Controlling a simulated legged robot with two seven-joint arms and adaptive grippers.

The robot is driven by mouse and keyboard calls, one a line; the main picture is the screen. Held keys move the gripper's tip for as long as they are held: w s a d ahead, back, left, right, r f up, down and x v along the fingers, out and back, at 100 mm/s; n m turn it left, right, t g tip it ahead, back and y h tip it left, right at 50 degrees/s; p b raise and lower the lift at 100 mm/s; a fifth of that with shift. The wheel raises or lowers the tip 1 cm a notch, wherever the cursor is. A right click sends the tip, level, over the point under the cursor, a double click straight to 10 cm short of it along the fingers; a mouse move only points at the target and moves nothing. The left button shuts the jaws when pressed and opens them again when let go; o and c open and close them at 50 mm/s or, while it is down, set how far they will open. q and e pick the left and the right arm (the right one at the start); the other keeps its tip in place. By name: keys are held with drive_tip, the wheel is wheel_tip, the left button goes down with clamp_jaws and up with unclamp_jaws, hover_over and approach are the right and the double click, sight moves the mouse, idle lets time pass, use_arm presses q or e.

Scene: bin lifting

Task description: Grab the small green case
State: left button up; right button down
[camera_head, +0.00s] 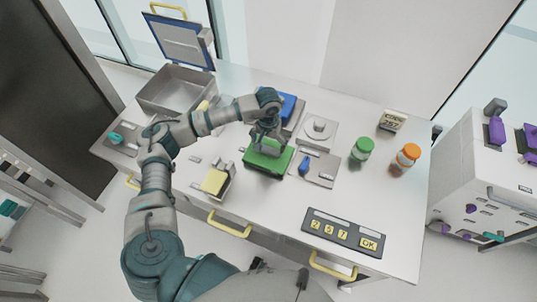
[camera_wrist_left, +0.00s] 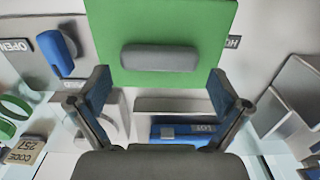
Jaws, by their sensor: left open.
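The small green case (camera_head: 262,164) lies on the white table, near its middle. It has a grey handle. My left gripper (camera_head: 266,143) is right above the case and partly covers it in the head view. In the left wrist view the green case (camera_wrist_left: 215,50) fills the top middle, and its grey handle (camera_wrist_left: 158,58) lies just beyond the fingertips. The left gripper (camera_wrist_left: 160,85) is open, with nothing between its two fingers. My right gripper is not in view.
A blue item (camera_head: 288,106) stands behind the case, and a blue-handled device (camera_head: 304,166) is to its right. A green-lidded jar (camera_head: 361,150) and an orange jar (camera_head: 405,158) stand further right. A yellow-topped holder (camera_head: 216,182) is front left. A metal bin (camera_head: 176,88) sits back left.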

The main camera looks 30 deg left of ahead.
sight(268, 148)
use_arm(q)
wheel_tip(268, 148, down, 3)
drive_tip(key=shift+f, duration=0.2)
drive_tip(key=c, duration=1.1)
drive_tip(key=shift+r, duration=0.15)
